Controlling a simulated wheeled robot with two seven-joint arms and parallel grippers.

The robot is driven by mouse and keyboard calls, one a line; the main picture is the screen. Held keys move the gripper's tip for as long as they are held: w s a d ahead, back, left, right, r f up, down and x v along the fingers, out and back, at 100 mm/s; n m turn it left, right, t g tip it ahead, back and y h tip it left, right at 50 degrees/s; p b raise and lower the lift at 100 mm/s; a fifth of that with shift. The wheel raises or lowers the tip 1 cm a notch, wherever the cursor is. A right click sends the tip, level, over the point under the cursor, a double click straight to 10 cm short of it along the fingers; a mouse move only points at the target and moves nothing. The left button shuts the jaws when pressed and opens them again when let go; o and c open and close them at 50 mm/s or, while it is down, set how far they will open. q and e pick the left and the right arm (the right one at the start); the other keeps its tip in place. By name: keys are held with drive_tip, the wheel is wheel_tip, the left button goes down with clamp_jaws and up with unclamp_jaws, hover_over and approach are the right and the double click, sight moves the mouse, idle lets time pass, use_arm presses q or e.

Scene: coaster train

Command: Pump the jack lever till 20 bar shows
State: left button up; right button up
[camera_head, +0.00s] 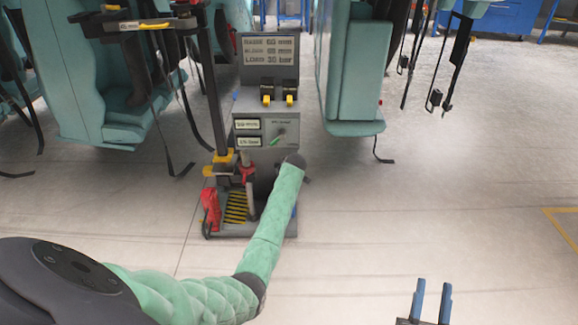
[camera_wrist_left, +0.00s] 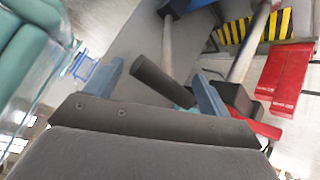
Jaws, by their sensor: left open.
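In the left wrist view my left gripper (camera_wrist_left: 159,71) is open. A dark cylindrical grip (camera_wrist_left: 160,80), apparently the jack lever's handle, lies slanted between its blue fingers; contact is unclear. My right gripper (camera_head: 432,300) is at the bottom right of the head view, fingers apart, empty, far from the jack.
Red pedals (camera_wrist_left: 285,75) and a yellow-black striped plate (camera_head: 236,207) sit at the unit's base. A sign panel (camera_head: 268,60) is above. Teal train seats (camera_head: 355,80) with hanging straps flank the unit. The floor (camera_head: 450,190) to the right is clear.

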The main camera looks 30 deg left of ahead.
use_arm(q)
drive_tip(key=v, duration=0.4)
drive_tip(key=shift+s+d+p, duration=0.1)
drive_tip(key=shift+p, duration=0.25)
use_arm(e)
wheel_tip(320, 180, down, 9)
drive_tip(key=w+g+h, duration=0.1)
drive_tip(key=w+g, duration=0.1)
drive_tip(key=g, duration=0.1)
drive_tip(key=shift+a+r, duration=0.2)
drive_tip(key=shift+a, duration=0.25)
use_arm(q)
drive_tip(key=shift+c, duration=0.2)
